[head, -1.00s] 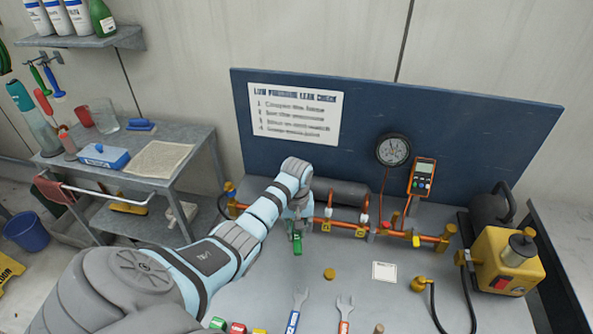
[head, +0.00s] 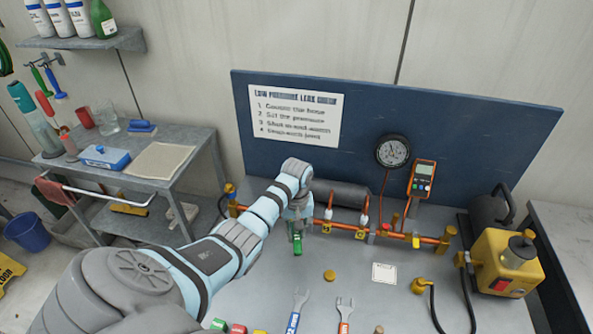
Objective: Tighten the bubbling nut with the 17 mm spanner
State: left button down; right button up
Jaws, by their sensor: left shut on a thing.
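My left gripper (head: 297,226) is at the left part of the copper pipe assembly (head: 388,237), pointing down. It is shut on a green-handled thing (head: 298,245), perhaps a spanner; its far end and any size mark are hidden. Brass fittings sit along the pipe, one (head: 328,227) just right of the gripper. I cannot make out bubbles or tell which nut is bubbling. A blue-handled spanner (head: 295,314) and an orange-handled spanner (head: 345,313) lie on the bench; their sizes are unreadable. My right gripper is out of view.
A round gauge (head: 392,151) and an orange meter (head: 422,179) stand behind the pipe. A yellow pump (head: 508,263) is at the right. A brass disc (head: 329,275) and a white card (head: 384,273) lie on the bench. Several coloured pieces (head: 238,328) are at the front edge.

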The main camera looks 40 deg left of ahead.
pick_arm(q)
jog(key=shift+s+a+m+p, duration=0.4)
jog(key=shift+a+m+p, duration=0.05)
jog(key=shift+m, duration=0.15)
dwell(0.3)
jog(key=shift+s+a+m, duration=0.35)
jog(key=shift+a+m, duration=0.05)
jog(key=shift+m, duration=0.2)
jog(key=shift+s+a+m, duration=0.25)
jog(key=shift+a+m, duration=0.2)
jog(key=shift+m, duration=0.15)
